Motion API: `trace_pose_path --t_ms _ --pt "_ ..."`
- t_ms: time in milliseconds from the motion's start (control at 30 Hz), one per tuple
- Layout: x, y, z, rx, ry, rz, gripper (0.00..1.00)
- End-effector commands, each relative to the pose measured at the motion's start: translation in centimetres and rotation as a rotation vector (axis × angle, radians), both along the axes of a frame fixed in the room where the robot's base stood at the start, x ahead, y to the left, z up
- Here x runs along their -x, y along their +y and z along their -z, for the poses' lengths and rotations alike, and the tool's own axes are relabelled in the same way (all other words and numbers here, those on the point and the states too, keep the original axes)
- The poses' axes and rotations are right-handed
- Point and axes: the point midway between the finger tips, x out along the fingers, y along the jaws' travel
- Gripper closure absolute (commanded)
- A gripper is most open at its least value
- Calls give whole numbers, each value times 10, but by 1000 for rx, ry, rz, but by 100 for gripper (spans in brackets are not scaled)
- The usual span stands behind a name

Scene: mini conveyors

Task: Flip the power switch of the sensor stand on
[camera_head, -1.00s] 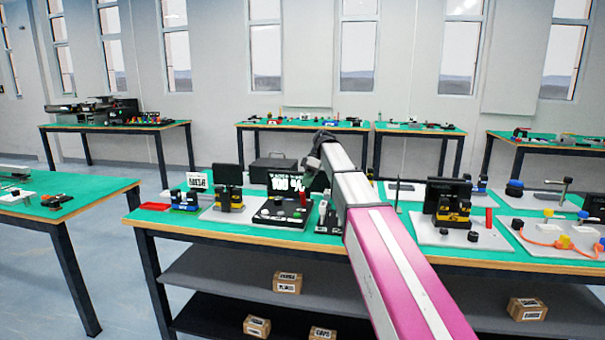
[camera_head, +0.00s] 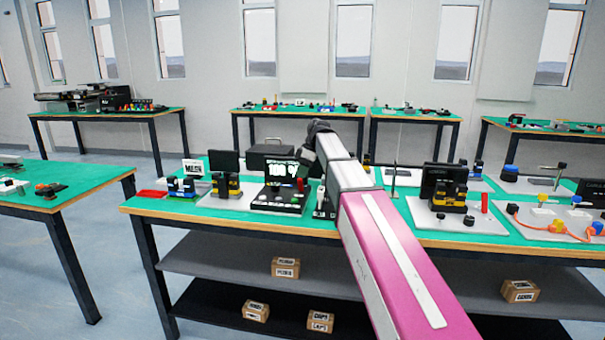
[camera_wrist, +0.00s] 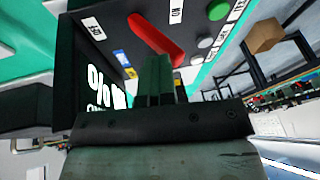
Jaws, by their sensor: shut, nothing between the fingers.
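The sensor stand is a black box (camera_head: 275,206) with an upright screen (camera_head: 281,172) that shows large white figures, on the middle bench. In the wrist view, its black panel (camera_wrist: 108,10) carries a red lever switch (camera_wrist: 157,38) between two white labels; the right one reads ON, the left one seems to read OFF. The lever slants across the panel; I cannot tell which position it is in. My gripper (camera_wrist: 159,62) is shut and empty, its green-grey fingertips right by the lever's lower end. Contact is unclear. In the head view my gripper (camera_head: 306,163) is beside the screen.
A green button (camera_wrist: 217,9) and a grey button (camera_wrist: 204,41) sit right of the lever. Left on the bench are a dark monitor (camera_head: 224,161) and a red tray (camera_head: 151,194). A black case (camera_head: 268,153) stands behind the stand. Another monitor fixture (camera_head: 442,184) stands right of my arm.

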Motion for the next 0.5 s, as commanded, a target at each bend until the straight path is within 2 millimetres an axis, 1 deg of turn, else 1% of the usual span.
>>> trace_pose_path --t_ms 33,233,500 --pt "6 0 4 6 12 -4 100" --pt "8 -1 6 7 17 -5 100" --pt "3 -2 7 8 19 -5 100"
